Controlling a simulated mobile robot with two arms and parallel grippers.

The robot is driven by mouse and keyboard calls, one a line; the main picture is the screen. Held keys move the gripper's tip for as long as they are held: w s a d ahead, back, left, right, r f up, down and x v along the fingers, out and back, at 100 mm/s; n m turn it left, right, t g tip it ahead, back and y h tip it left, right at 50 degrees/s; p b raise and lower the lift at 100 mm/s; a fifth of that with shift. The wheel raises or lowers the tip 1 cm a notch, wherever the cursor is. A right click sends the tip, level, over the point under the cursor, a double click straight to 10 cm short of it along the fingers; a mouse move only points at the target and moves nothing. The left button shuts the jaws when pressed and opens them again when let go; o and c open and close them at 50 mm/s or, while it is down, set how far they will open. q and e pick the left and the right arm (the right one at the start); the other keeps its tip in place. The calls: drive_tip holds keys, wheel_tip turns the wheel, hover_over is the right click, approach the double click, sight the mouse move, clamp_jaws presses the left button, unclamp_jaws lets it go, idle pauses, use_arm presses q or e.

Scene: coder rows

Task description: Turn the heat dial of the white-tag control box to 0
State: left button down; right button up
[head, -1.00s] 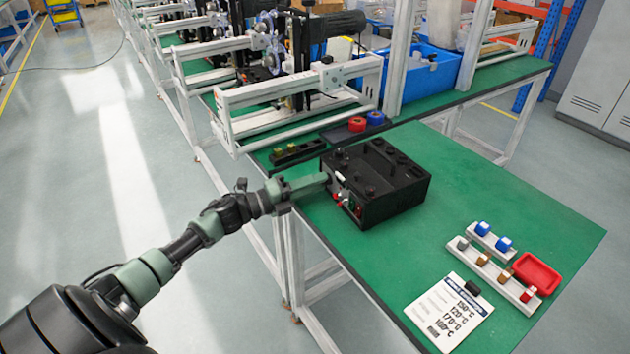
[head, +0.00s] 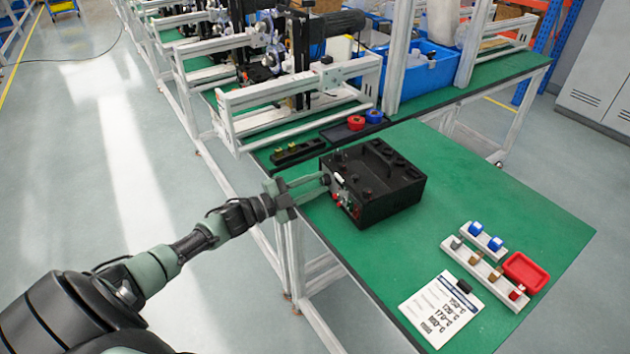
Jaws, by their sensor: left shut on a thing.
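The black control box (head: 385,200) stands on the green table, its front panel facing left toward my arm. A small white tag (head: 339,181) shows on that panel, with red and green parts lower down. My left gripper (head: 324,181) is at the panel's upper left part, its fingers pointing at the box and shut on a small dark knob there, which looks like the heat dial. The dial's pointer and markings are too small to read. My right gripper is not in view.
A clipboard sheet with temperatures (head: 441,308) lies at the table's front. Beside it are a white rack (head: 487,271) with small blocks, and a red tray (head: 526,272). Red and blue tape rolls (head: 356,123) sit behind the box. The table right of the box is clear.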

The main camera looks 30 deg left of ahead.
use_arm(q)
drive_tip(key=shift+n+p, duration=0.35)
drive_tip(key=shift+n, duration=0.75)
drive_tip(key=shift+f, duration=0.1)
drive_tip(key=c, duration=1.1)
unclamp_jaws()
drive_tip(key=shift+c, duration=0.2)
drive_tip(key=v, duration=0.6)
drive_tip(key=shift+s+a+b, duration=0.1)
drive_tip(key=shift+s+b, duration=0.2)
drive_tip(key=shift+b, duration=0.05)
drive_tip(key=shift+s+a, duration=0.3)
drive_tip(key=shift+s, duration=0.3)
